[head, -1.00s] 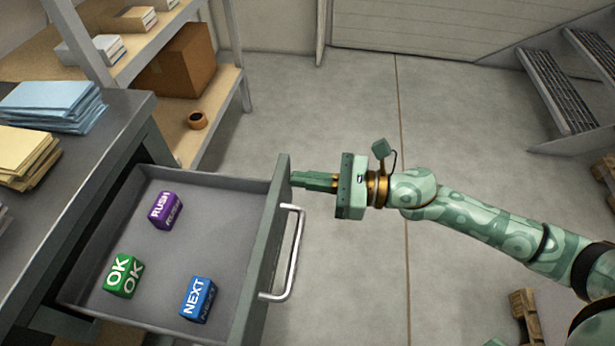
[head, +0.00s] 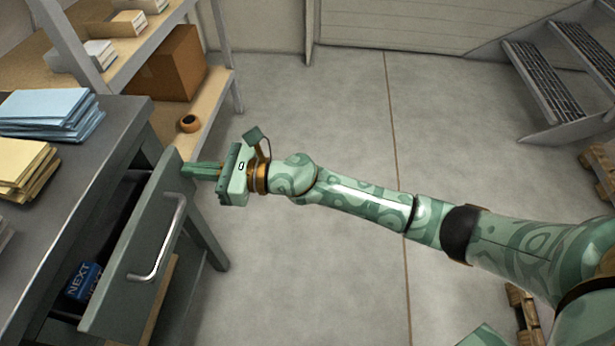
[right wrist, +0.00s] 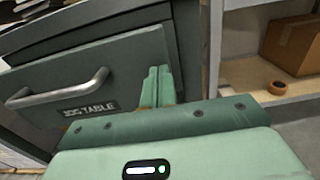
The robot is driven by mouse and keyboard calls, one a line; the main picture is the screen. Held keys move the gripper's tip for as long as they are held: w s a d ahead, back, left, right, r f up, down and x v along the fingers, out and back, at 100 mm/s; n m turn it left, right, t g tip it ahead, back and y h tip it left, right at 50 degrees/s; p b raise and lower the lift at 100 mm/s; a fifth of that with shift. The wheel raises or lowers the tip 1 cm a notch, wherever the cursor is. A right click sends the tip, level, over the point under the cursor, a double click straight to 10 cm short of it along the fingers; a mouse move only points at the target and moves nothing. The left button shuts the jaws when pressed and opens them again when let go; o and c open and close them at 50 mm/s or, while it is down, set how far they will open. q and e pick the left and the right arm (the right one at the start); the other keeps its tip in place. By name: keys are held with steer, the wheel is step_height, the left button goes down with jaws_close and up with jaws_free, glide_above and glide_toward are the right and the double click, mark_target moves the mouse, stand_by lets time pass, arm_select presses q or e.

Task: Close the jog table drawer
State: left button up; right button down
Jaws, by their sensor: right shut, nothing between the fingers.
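The jog table drawer (head: 137,243) is partly open, with a narrow gap between its front and the table (head: 118,140). Its metal handle (head: 166,240) faces right. The blue NEXT block (head: 83,281) shows through the gap; the rest of the inside is dark or hidden. My right gripper (head: 185,170) is shut and empty, its fingertips at the far upper end of the drawer front, seemingly touching it. In the right wrist view the fingers (right wrist: 157,86) lie against the drawer front (right wrist: 125,70), right of the handle (right wrist: 60,92) and label. My left gripper is out of view.
Blue folders (head: 50,113) and yellow folders (head: 22,165) lie on the tabletop. A shelf with a cardboard box (head: 168,65) and a tape roll (head: 189,123) stands behind. Metal steps (head: 560,80) and pallets are at the right. The floor between is clear.

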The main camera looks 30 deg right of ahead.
mark_target(171, 166)
steer(key=x, duration=0.5)
steer(key=shift+d+f+b, duration=0.1)
steer(key=shift+b, duration=0.2)
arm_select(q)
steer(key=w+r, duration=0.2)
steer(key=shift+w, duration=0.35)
arm_select(e)
steer(key=shift+w, duration=0.1)
steer(key=shift+r, duration=0.35)
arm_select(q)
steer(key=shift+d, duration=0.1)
